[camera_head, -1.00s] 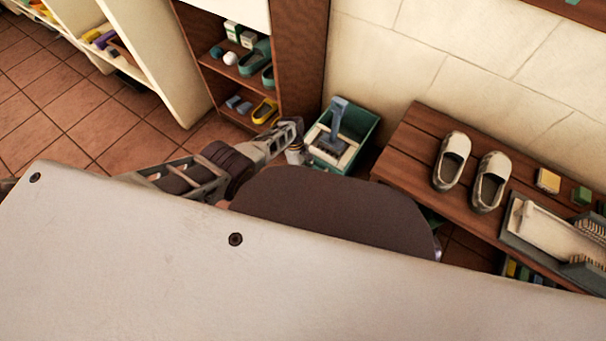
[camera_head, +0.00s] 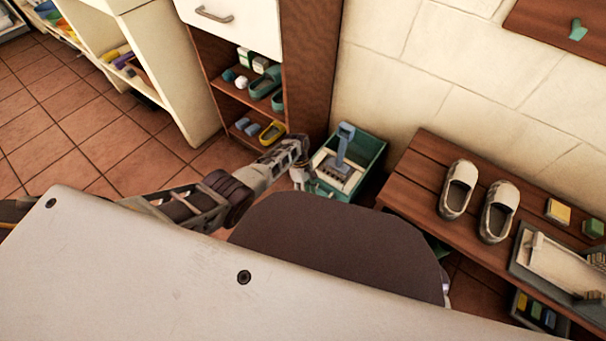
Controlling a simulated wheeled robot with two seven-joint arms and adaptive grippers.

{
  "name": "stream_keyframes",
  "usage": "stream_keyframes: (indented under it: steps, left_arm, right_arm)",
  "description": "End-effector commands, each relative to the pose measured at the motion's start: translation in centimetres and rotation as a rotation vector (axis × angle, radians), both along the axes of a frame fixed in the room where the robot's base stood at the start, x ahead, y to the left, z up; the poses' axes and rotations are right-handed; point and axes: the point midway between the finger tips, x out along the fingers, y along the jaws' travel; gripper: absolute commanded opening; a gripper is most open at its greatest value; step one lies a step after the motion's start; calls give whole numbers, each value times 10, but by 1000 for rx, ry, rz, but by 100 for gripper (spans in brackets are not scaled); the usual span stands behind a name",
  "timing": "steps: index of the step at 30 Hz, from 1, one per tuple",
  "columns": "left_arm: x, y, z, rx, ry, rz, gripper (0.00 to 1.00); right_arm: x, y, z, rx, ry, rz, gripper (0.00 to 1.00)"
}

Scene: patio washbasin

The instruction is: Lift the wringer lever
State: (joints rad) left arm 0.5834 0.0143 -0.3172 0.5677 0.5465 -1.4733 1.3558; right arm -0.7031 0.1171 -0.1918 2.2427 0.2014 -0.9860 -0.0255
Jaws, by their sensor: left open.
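The wringer lever (camera_head: 343,147) is a blue-grey upright handle with a wider top. It rises from the pale wringer (camera_head: 334,170) set in a green bucket (camera_head: 369,157) on the floor against the wall. My left gripper (camera_head: 306,184) is at the bucket's near left side, pointing down, left of and below the lever. It looks apart from the lever; whether it touches the bucket rim I cannot tell. It is open, and its fingers are small and partly hidden. My right gripper is not in view.
A wooden bench (camera_head: 420,177) right of the bucket carries a pair of pale shoes (camera_head: 478,200), sponges and a grey tray (camera_head: 525,262). A shelf unit (camera_head: 309,70) with shoes and small items stands behind left. Tiled floor (camera_head: 95,140) is clear at left.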

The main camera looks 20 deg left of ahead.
Motion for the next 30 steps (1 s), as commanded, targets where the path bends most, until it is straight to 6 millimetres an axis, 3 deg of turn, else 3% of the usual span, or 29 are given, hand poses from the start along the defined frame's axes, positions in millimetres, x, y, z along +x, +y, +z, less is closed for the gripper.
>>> stream_keyframes:
  steps: [21,30]
  left_arm:
    - [31,22,72,-1,-4,1,45]
    - [35,25,83,0,-3,0,45]
  right_arm:
    - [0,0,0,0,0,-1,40]
    - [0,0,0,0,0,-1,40]
